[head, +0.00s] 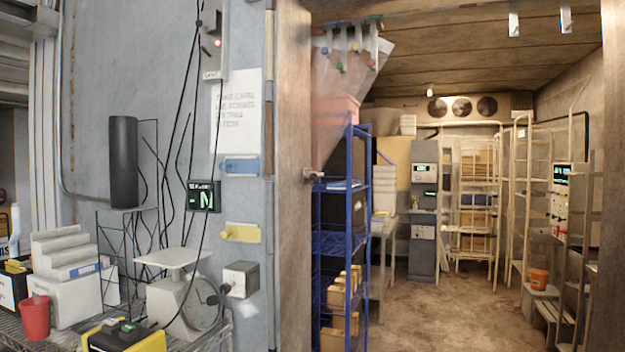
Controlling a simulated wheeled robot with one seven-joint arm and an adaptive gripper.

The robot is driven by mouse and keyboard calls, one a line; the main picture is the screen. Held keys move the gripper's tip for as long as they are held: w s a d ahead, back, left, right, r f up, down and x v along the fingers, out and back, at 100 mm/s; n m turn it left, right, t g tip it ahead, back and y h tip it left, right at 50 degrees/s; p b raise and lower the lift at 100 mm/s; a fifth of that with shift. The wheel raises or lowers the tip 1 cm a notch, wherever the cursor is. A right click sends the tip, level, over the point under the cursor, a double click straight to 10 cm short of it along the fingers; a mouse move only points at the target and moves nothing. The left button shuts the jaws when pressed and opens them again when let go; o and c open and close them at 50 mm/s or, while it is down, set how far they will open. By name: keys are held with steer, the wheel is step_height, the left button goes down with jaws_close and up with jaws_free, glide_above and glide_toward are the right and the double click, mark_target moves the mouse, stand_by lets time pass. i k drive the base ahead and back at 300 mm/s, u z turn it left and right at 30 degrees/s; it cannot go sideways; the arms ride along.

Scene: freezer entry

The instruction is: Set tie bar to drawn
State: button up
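No part is clearly marked as the tie bar. A small pale fitting (315,175) sticks out at the left edge of the freezer doorway. Translucent curtain strips (340,95) hang from the top of the opening and narrow down toward this fitting. I cannot tell whether it is the tie bar or how it is set. A yellow plate with a knob (241,233) and a grey box with a round dark knob (240,280) are on the wall left of the doorway. My gripper is not in view.
A blue shelf rack (341,243) stands just inside the doorway. The freezer floor (440,310) is clear in the middle. At left, a wire shelf holds a dial scale (182,300), a red cup (35,318) and a yellow-black device (124,336).

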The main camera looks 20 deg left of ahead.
mark_target(314, 177)
steer(key=z, duration=0.05)
steer(key=k, duration=0.45)
steer(key=u, duration=0.65)
steer(key=i, duration=1.4)
